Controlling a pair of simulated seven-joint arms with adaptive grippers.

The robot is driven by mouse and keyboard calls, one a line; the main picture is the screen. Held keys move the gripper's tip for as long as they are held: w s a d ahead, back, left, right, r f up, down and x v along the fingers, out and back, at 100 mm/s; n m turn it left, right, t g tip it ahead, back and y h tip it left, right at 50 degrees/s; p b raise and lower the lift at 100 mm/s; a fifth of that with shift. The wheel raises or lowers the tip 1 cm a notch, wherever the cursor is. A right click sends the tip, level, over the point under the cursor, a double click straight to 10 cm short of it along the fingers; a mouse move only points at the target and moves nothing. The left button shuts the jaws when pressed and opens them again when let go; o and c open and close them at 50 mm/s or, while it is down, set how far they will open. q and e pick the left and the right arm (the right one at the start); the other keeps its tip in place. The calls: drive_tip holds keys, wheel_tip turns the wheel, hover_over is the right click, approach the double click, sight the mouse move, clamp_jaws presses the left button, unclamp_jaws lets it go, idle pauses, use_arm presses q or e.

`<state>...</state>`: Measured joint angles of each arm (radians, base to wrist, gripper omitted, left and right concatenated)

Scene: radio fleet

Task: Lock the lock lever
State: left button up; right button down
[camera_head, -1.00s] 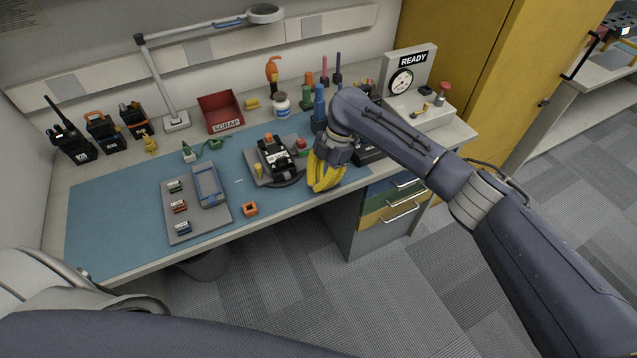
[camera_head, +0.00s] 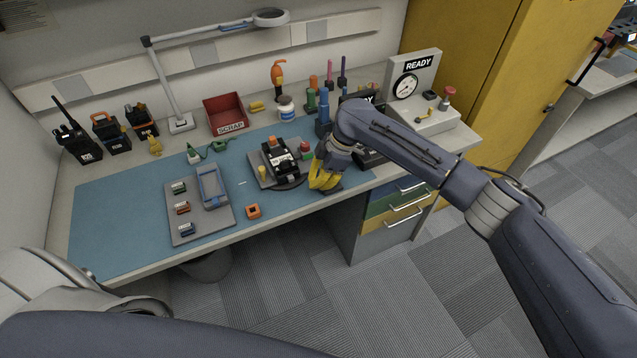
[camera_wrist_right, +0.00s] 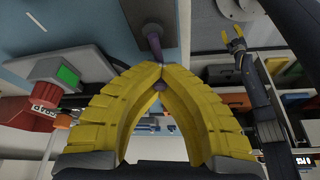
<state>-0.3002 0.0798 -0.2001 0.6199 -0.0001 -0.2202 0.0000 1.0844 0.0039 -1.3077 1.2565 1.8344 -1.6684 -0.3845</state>
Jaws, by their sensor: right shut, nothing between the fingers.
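In the right wrist view the fingertips (camera_wrist_right: 158,68) meet beside a purple-grey rod (camera_wrist_right: 154,38) on a grey plate. I cannot tell if this rod is the lock lever, or whether the fingers touch it. My left gripper is out of view.
A grey parts tray (camera_head: 205,228) and an orange square piece (camera_head: 253,211) lie left. The READY gauge box (camera_head: 413,80) and several bottles and tools stand at the back.

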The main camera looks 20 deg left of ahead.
drive_tip(key=c, duration=2.2)
unclamp_jaws()
drive_tip(key=shift+a, duration=0.1)
drive_tip(key=c, duration=1.4)
unclamp_jaws()
drive_tip(key=shift+r, duration=0.1)
drive_tip(key=v, duration=1.2)
